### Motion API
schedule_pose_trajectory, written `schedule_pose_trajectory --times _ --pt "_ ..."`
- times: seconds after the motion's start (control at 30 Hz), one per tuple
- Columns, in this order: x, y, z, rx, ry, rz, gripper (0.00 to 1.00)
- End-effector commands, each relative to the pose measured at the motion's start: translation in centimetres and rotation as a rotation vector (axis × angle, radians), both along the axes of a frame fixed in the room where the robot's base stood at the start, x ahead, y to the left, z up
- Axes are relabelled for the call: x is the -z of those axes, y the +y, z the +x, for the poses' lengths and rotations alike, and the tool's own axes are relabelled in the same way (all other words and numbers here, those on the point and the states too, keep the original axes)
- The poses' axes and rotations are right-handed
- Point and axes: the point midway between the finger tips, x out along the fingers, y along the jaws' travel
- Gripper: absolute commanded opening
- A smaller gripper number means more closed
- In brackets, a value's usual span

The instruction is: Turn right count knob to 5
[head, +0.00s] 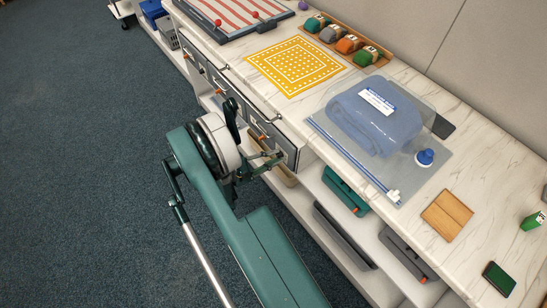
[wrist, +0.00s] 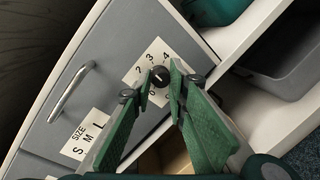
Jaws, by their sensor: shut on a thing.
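The right count knob (wrist: 161,77) is a small black round knob on a grey drawer front, seen in the wrist view. A white dial label (wrist: 153,60) around it shows 2, 3, 4 and a 0; other numbers are hidden by my fingers. I cannot tell clearly which number the knob points to. My gripper (wrist: 163,74) has its green fingers on either side of the knob, shut on it. In the head view my gripper (head: 270,161) reaches the right end of the drawer row, and the knob is hidden there.
A metal handle (wrist: 70,92) and a SIZE S M L label (wrist: 90,136) are left of the knob. Open shelves with a grey bin (wrist: 275,55) lie to its right. The counter above holds a blue folded cloth (head: 372,122) and a yellow mat (head: 296,65).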

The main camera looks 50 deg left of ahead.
Motion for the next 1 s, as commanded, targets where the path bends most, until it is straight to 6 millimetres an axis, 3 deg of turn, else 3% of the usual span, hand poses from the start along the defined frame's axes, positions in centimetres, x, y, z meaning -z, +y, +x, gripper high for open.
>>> schedule_pose_trajectory --times 0.5,1.0 --pt "-0.17 -0.12 -0.01 0.000 0.000 0.400 0.04" --pt "-0.20 -0.02 0.00 0.000 0.000 0.481 0.04"
